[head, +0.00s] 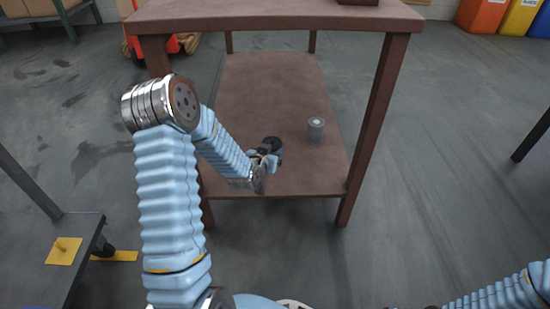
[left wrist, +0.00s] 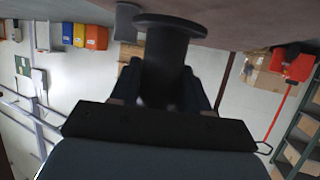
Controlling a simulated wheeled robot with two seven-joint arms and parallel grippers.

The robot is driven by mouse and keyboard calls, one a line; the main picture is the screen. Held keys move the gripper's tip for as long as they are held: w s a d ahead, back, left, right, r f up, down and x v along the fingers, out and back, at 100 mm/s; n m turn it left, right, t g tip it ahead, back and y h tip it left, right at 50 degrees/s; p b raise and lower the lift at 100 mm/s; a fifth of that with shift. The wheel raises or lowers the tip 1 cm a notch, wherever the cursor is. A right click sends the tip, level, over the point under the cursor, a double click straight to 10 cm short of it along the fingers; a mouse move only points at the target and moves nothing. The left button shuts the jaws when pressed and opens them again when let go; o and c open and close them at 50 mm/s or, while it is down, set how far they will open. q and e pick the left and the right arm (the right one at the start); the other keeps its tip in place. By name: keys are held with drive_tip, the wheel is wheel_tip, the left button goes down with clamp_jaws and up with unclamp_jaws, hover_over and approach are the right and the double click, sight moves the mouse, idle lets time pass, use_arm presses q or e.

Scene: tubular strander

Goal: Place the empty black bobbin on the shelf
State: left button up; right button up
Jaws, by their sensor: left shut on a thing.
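The black bobbin (head: 272,143) is at the lower shelf (head: 265,85) of the brown table, left of its middle. My left gripper (head: 264,160) reaches in over the shelf's front and is shut on the bobbin, partly hiding it. In the left wrist view, which is upside down, the black bobbin (left wrist: 175,38) stands between the fingers (left wrist: 168,95). Its wide flange is close to the shelf surface (left wrist: 255,12); I cannot tell whether it touches. My right gripper is out of view; only part of that arm shows at the lower right.
A grey bobbin (head: 316,130) stands on the shelf to the right, also seen in the left wrist view (left wrist: 127,22). The table top (head: 275,16) overhangs the shelf, with legs at the corners (head: 376,125). The shelf's rear is clear. A dark cart (head: 40,255) stands left.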

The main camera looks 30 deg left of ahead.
use_arm(q)
drive_tip(key=w+f, duration=0.2)
drive_tip(key=f, duration=0.1)
drive_tip(key=shift+w+a+f+b, duration=0.3)
drive_tip(key=shift+w+a, duration=0.05)
drive_tip(key=shift+w, duration=0.05)
drive_tip(key=shift+w+a+f+b, duration=0.1)
drive_tip(key=shift+w+f+b, duration=0.1)
drive_tip(key=shift+f, duration=0.7)
drive_tip(key=shift+w+f+b, duration=0.1)
drive_tip(key=shift+f+b, duration=0.1)
drive_tip(key=shift+f, duration=0.65)
drive_tip(key=shift+f, duration=0.15)
drive_tip(key=o, duration=1.1)
